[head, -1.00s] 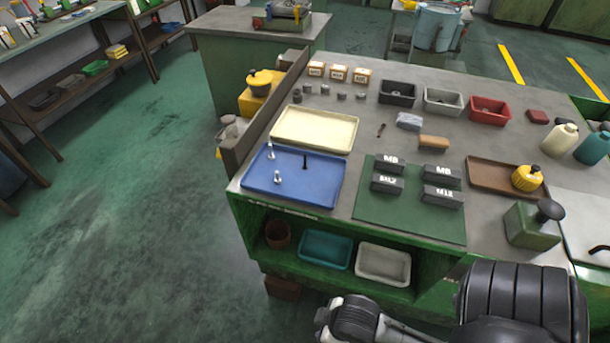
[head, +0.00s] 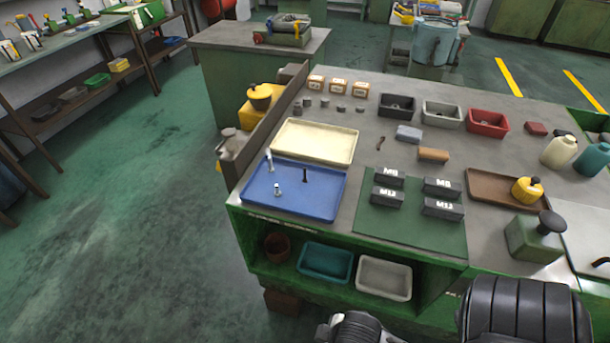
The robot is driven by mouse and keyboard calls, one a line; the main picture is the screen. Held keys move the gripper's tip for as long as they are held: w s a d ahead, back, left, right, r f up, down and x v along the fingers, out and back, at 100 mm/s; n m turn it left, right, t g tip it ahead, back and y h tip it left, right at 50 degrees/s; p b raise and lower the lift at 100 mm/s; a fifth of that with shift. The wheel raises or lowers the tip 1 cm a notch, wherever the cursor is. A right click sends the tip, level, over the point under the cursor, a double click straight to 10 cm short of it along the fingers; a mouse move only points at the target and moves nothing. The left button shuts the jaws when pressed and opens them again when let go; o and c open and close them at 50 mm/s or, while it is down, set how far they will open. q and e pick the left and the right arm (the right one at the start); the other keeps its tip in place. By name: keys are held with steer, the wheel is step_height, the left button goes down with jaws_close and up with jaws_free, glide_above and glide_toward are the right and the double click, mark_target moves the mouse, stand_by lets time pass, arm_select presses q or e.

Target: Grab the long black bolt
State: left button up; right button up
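A black bolt (head: 305,175) stands upright in the blue tray (head: 300,206) at the front left of the workbench. Two silver bolts share the tray: a taller one (head: 269,160) at the back left and a shorter one (head: 277,189) near the middle. A small dark piece (head: 380,143) lies on the bench top behind the green mat; I cannot tell what it is. Part of my own arm shows at the bottom right. Neither gripper is in view.
A cream tray (head: 315,143) lies behind the blue one. Several labelled dark blocks stand on the green mat (head: 405,227) to the right. A brown upright board (head: 262,135) borders the bench's left edge. Teal (head: 326,263) and white bins sit on the shelf below.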

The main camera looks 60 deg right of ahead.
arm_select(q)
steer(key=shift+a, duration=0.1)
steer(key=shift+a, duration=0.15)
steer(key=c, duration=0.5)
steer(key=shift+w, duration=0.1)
